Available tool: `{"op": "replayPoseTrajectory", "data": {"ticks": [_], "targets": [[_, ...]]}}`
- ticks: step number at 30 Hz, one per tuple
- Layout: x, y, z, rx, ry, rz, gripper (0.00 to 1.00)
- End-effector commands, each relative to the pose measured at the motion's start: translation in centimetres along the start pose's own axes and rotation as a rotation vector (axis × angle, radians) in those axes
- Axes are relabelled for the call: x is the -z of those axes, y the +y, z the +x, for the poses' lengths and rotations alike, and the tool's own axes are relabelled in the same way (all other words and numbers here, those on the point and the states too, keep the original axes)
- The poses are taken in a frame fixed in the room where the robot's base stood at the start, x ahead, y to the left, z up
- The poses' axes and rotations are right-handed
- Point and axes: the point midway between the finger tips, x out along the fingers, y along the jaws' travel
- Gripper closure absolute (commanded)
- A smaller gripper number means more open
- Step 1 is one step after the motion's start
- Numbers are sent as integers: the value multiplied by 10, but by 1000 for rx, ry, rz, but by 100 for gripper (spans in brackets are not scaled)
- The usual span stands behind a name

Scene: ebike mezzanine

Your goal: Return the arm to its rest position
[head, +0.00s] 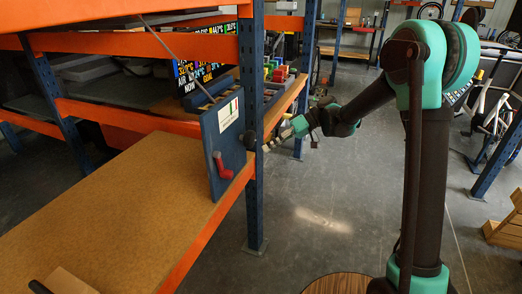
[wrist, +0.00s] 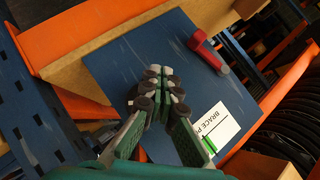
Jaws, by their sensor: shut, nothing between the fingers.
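My arm (head: 416,130) reaches left from its upright column toward the shelving. My gripper (head: 268,147) is at the blue panel's right edge in the head view. In the wrist view my gripper (wrist: 165,80) is shut and empty, its fingertips together in front of the panel. The blue panel (head: 207,135) stands upright at the shelf's front edge, with a red handle (head: 221,168) and a white label (head: 228,114). The panel (wrist: 120,60), handle (wrist: 207,50) and label (wrist: 217,128) also show in the wrist view. I cannot tell whether the fingertips touch the panel.
A blue shelf post (head: 256,210) stands close beside my gripper. Orange beams (head: 125,115) and a wooden shelf board (head: 110,215) lie to the left. Small colored bins (head: 278,73) sit behind the panel. Grey floor (head: 330,190) is open between the shelving and my arm.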

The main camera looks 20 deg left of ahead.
Motion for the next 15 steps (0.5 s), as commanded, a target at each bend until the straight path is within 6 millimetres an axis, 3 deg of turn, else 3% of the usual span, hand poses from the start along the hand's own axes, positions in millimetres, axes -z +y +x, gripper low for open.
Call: {"op": "replayPoseTrajectory", "data": {"ticks": [11,15], "targets": [[0,1,-2,-1,-1,0,100],[-12,1,-10,-44,2,34,100]]}}
